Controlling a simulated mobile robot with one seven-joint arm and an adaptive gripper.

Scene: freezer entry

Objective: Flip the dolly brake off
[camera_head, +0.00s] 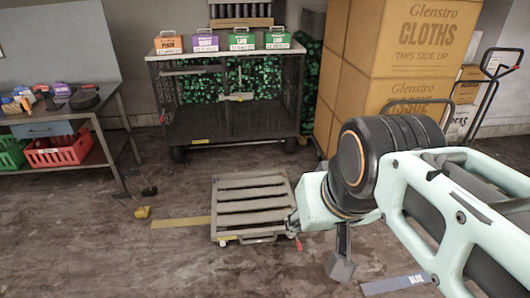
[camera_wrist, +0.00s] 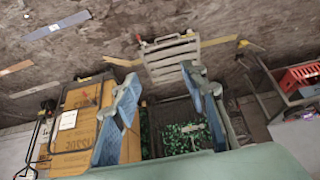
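The dolly (camera_head: 250,213) is a low, grey-brown slatted platform on small wheels, on the floor in the middle of the head view. A small red lever (camera_head: 298,243), apparently its brake, shows at its near right corner. In the wrist view, which looks upside down, the dolly (camera_wrist: 172,58) lies beyond my fingertips, and the red lever (camera_wrist: 138,38) is at its upper left corner. My gripper (camera_wrist: 163,85) is open and empty, its two blue-grey fingers wide apart. In the head view my wrist, right of the dolly, hides most of the gripper. I see no contact with the lever.
A mesh cart (camera_head: 230,120) with coloured boxes on top stands behind the dolly. Stacked cartons (camera_head: 400,40) stand at the back right. A metal table (camera_head: 60,115) with red and green baskets is at the left. Floor in front of the dolly is clear.

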